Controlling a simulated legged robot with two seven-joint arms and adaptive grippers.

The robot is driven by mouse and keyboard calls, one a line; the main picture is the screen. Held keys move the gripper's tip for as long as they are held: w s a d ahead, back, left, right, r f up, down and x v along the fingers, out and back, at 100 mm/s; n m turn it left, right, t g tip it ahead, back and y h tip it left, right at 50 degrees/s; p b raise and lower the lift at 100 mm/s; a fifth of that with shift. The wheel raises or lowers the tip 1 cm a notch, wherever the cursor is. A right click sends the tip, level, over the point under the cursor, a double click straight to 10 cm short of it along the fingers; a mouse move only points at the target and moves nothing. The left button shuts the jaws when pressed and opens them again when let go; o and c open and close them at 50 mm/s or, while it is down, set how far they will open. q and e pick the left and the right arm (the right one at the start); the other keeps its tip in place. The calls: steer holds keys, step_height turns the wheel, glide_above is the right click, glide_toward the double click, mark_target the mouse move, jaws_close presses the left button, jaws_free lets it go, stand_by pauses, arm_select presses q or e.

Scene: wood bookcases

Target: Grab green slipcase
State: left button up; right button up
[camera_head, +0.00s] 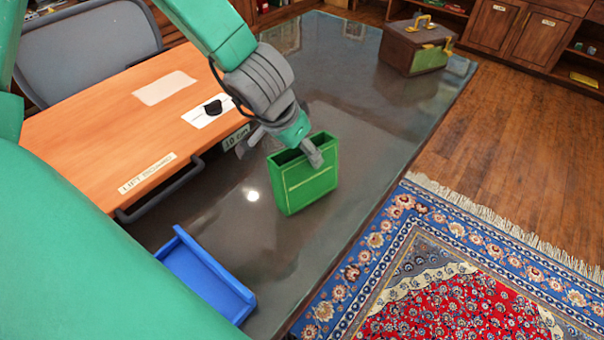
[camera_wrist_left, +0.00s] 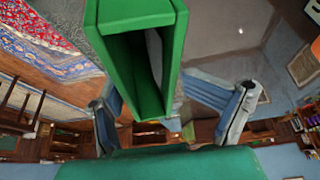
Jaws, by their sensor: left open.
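The green slipcase (camera_head: 306,184) stands upright on the dark glossy tabletop, its open side facing up. My left gripper (camera_head: 290,157) is at its top edge, reaching down from above. In the left wrist view the slipcase (camera_wrist_left: 118,58) rises between the two spread fingers of the left gripper (camera_wrist_left: 170,112). The gripper is open; one finger shows in front of the slipcase's upper right corner in the head view. I cannot tell whether either finger touches it. My right gripper is not in view.
A blue tray-like object (camera_head: 205,275) lies at the table's near left. An orange wooden board (camera_head: 110,135) with labels is at left, a grey chair (camera_head: 85,45) behind it. A brown box (camera_head: 405,52) stands at the far end. The tabletop (camera_head: 350,110) between is clear.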

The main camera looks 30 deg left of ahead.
arm_select(q)
steer(key=x, duration=0.3)
steer(key=shift+w+f+b, duration=0.1)
steer(key=shift+b, duration=0.2)
steer(key=d, duration=0.1)
steer(key=d+r, duration=0.1)
steer(key=shift+d, duration=0.45)
steer(key=c, duration=1.1)
steer(key=shift+a+f, duration=0.1)
steer(key=shift+a, duration=0.3)
steer(key=shift+c, duration=1.1)
steer(key=shift+a+f, duration=0.2)
steer(key=shift+a, duration=0.55)
steer(key=shift+d, duration=0.7)
steer(key=shift+a+r, duration=0.1)
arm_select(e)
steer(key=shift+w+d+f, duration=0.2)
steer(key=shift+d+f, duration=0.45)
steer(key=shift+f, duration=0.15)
